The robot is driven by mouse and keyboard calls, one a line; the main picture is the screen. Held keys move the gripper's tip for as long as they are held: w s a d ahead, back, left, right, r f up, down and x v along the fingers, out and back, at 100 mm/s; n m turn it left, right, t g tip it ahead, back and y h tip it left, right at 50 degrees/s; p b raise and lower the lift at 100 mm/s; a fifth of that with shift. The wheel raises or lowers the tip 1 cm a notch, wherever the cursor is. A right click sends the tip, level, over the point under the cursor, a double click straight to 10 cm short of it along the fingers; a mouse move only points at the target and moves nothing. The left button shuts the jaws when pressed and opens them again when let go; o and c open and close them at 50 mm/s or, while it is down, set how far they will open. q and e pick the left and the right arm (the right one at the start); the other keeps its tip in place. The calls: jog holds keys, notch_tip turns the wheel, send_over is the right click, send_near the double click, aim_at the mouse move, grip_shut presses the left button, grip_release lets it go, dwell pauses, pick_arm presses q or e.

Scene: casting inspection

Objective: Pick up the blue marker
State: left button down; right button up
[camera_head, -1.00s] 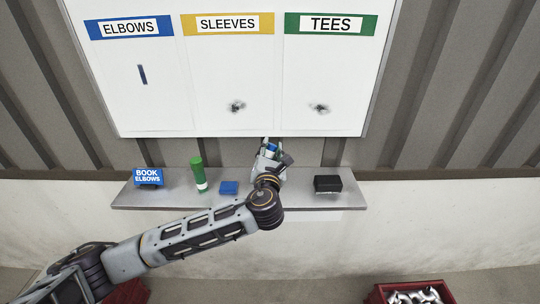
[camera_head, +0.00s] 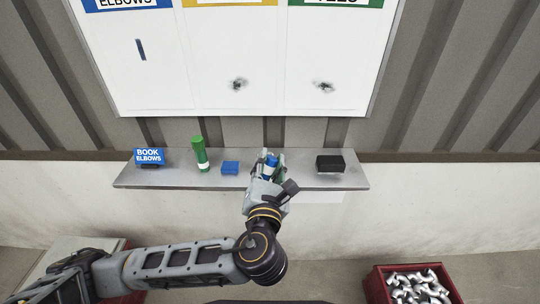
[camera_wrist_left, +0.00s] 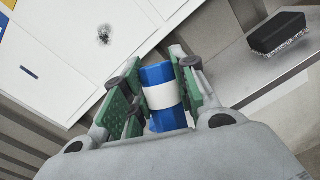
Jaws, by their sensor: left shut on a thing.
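The blue marker (camera_head: 269,168) has a white band and is between the fingers of my left gripper (camera_head: 268,163), over the right half of the shelf. In the left wrist view the marker (camera_wrist_left: 163,98) sits between the green finger pads of the left gripper (camera_wrist_left: 157,95), which is shut on it. Its lower end is hidden behind the gripper body. I cannot tell whether the marker still touches the shelf. My right gripper is not in view.
A whiteboard (camera_head: 240,60) hangs above. A red crate (camera_head: 376,290) with metal fittings stands below right.

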pick_arm(q)
jog(key=shift+s, duration=0.55)
